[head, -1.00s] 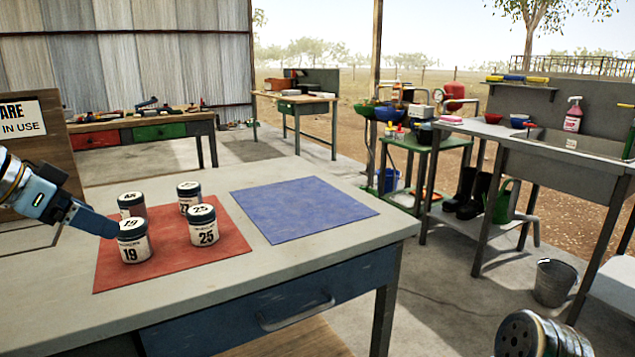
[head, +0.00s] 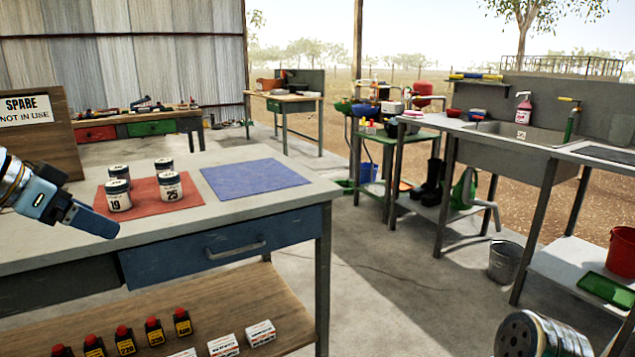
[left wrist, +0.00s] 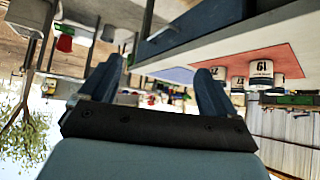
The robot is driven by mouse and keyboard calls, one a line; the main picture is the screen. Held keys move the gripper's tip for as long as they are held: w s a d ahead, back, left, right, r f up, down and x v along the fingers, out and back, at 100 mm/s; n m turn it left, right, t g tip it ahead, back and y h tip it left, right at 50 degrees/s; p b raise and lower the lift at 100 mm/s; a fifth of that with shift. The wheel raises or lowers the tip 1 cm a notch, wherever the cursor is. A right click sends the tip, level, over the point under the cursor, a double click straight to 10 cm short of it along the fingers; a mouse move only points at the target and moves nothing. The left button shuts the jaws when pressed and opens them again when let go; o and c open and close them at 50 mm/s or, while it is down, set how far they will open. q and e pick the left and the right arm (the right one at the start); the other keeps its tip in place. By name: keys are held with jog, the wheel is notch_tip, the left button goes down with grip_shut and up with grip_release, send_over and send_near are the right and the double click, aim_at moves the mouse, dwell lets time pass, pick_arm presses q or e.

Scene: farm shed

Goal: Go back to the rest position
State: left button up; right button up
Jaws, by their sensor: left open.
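Several white jars with dark lids stand upright on the red mat (head: 147,204) on the workbench; the front ones are jar 19 (head: 118,196) and jar 25 (head: 170,188). The blue mat (head: 252,177) beside it is empty. My left gripper (head: 95,222) is open and empty, in front of the jars in the head view and apart from them. In the left wrist view its spread fingers (left wrist: 157,88) have nothing between them, and jar 19 (left wrist: 260,72) appears upside down beyond them. My right gripper is not in view.
The workbench (head: 215,222) has a blue drawer and a lower shelf with several bottles and boxes. A "SPARE" sign board (head: 30,135) stands at its left. A sink bench (head: 480,150) and a bucket (head: 505,260) are at the right. Concrete floor between them is clear.

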pick_arm(q)
jog(key=w+d+f+n+g, duration=0.1)
jog(key=w+d+f, duration=0.3)
jog(key=f, duration=0.5)
jog(key=w+d+f+n+g, duration=0.1)
jog(key=w+f, duration=0.5)
jog(key=f, duration=0.2)
jog(key=w+d+f+n+g+y, duration=0.1)
jog(key=d+f, duration=0.2)
jog(key=f, duration=0.6)
jog(key=d+f+n+g, duration=0.1)
jog(key=d+f, duration=0.2)
jog(key=f, duration=0.5)
jog(key=s+d+f+n+g, duration=0.1)
jog(key=s+d+f, duration=0.2)
jog(key=f, duration=0.6)
jog(key=s+d+f, duration=0.3)
jog(key=s+f, duration=0.1)
jog(key=f, duration=0.4)
jog(key=s+d+f+n+g, duration=0.1)
jog(key=s+d+f, duration=0.3)
jog(key=s+f, duration=0.2)
jog(key=s+d+f+n+g, duration=0.1)
jog(key=s+d+f, duration=0.3)
jog(key=s, duration=0.7)
jog(key=shift+s+d+f+n+h, duration=0.2)
jog(key=shift+s+f+n+h, duration=0.1)
jog(key=shift+f, duration=0.65)
